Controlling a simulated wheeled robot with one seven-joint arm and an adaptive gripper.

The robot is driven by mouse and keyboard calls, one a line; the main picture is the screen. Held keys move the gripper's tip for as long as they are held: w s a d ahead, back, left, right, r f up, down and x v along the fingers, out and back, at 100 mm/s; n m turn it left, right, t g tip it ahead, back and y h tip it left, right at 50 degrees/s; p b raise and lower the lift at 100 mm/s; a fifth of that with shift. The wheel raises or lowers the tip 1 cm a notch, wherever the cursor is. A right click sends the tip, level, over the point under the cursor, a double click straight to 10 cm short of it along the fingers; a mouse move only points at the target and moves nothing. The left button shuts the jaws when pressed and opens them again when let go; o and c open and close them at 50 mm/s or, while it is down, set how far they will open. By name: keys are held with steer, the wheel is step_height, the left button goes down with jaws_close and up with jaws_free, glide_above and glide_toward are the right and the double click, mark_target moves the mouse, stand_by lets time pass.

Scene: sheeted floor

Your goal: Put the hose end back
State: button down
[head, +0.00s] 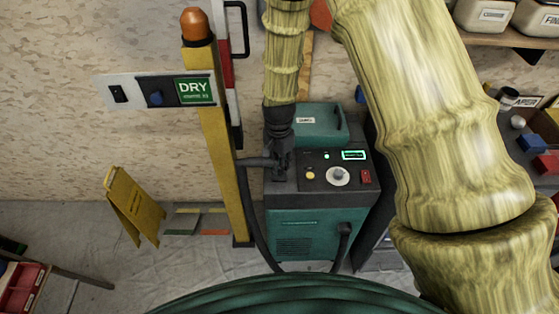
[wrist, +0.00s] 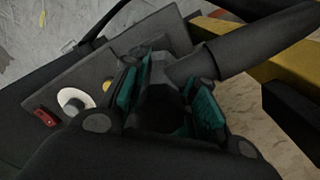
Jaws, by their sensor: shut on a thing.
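The dark grey hose end (head: 257,162) is held by my gripper (head: 281,160), in front of the left part of the machine's top. In the wrist view the hose end (wrist: 245,53) runs out to the upper right from between the teal pads of my gripper (wrist: 167,100). The gripper is shut on it. The hose (head: 252,208) hangs down beside the yellow post, loops low and rises to the front of the green and black machine (head: 316,222). My gripper hides part of the hose end and the panel behind. I cannot tell where a holder for the hose end is.
A yellow post (head: 218,150) with an orange lamp and a "DRY" sign (head: 194,91) stands close left of my gripper. A control panel (head: 330,172) with a knob lies to the right.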

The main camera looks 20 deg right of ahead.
steer(key=shift+w+d+f, duration=0.1)
steer(key=shift+w+d, duration=0.15)
steer(key=shift+w, duration=0.35)
steer(key=shift+w+d, duration=0.2)
steer(key=shift+w, duration=0.4)
steer(key=shift+f+p, duration=1.05)
steer(key=shift+f, duration=0.7)
steer(key=shift+f, duration=0.15)
steer(key=c, duration=1.1)
jaws_free()
steer(key=shift+r+b, duration=1.8)
steer(key=shift+r, duration=4.35)
